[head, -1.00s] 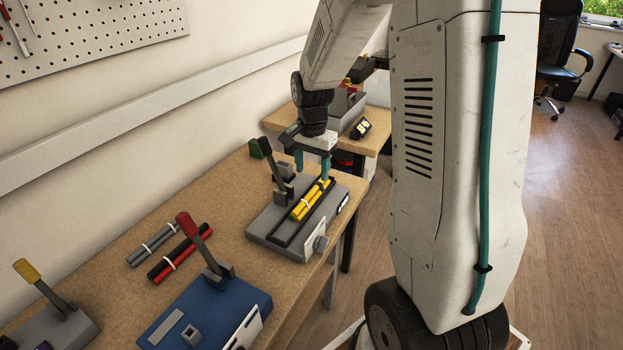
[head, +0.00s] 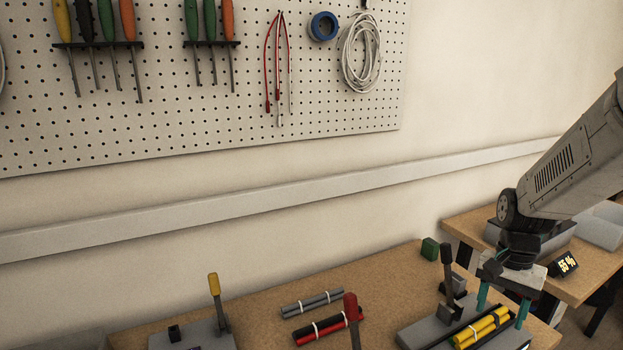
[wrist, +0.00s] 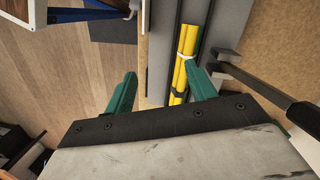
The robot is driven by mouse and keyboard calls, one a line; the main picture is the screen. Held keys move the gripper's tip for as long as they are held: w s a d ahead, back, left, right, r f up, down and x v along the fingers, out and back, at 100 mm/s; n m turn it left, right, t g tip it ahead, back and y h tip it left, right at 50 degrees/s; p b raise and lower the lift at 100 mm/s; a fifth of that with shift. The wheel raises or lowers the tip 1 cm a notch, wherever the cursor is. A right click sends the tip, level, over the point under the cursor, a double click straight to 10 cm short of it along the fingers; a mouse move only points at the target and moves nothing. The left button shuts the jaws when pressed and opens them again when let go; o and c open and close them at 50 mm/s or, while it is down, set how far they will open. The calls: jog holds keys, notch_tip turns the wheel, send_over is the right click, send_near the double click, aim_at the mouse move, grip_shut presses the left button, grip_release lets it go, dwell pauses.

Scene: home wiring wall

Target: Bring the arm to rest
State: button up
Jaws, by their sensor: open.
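My gripper (head: 502,303) is at the lower right of the head view, over the grey fixture (head: 425,332) with the black upright lever (head: 447,268). A tied bundle of yellow tubes (head: 480,328) lies in the fixture. In the wrist view my gripper's two green fingers (wrist: 163,98) stand wide apart with nothing held between them. The yellow bundle (wrist: 181,72) shows beyond the fingertips, nearer the right finger, with a white tie around it. Whether the fingers touch the fixture cannot be told.
Grey (head: 312,303) and red-black (head: 320,330) tied bundles lie on the bench (head: 380,280). A yellow-handled lever (head: 214,290) and red-handled lever (head: 352,315) stand near. A green block (head: 430,248) sits behind. A pegboard (head: 200,120) with tools hangs on the wall.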

jog(key=s+a+r+n+t, duration=0.1)
jog(key=s+a+r+n, duration=0.3)
jog(key=s, duration=0.5)
jog(key=s+a+r+n+t, duration=0.2)
jog(key=s+a+r+n, duration=0.3)
jog(key=s+a+r, duration=0.3)
notch_tip(320, 180, up, 2)
jog(key=shift+s+a+r+n, duration=0.1)
jog(key=shift+s+a+n, duration=0.2)
jog(key=shift+s, duration=0.9)
